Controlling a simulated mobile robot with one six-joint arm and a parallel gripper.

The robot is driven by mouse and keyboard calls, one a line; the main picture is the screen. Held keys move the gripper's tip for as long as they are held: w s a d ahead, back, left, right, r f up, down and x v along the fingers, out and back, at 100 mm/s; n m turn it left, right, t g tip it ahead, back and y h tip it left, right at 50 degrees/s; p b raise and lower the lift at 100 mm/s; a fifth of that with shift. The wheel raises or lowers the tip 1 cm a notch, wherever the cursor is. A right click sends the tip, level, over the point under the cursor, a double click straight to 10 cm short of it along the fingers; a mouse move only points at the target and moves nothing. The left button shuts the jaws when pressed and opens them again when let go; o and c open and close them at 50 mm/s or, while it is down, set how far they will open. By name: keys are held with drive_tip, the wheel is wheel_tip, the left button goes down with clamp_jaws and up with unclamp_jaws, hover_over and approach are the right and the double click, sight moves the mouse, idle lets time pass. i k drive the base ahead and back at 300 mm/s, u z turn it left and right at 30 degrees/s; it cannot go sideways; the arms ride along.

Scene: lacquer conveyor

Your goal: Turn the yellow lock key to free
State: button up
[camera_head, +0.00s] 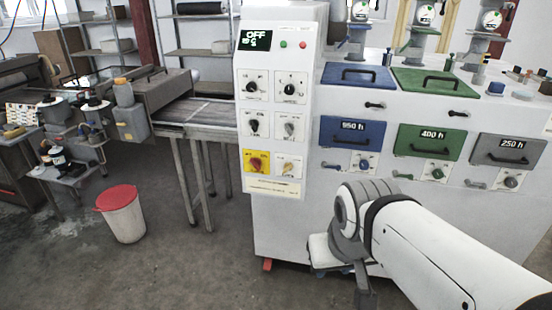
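The white control panel (273,190) stands upright left of the coating machine, with three rows of knobs. In its bottom row on the right, a white plate carries a small yellowish turning piece (288,167), which looks like the yellow lock key. Its exact angle and label are too small to read. Beside it on the left is a yellow plate with a red rotary switch (257,163). The display (255,40) at the top reads OFF.
Right of the panel, the white machine (300,235) has blue, green and grey doors with small valves. A white bin with a red lid (121,215) stands on the floor at left. A conveyor table (200,112) stands behind. Floor before the panel is largely clear.

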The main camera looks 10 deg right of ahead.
sight(288, 167)
drive_tip(key=i, duration=0.85)
drive_tip(key=z, duration=0.05)
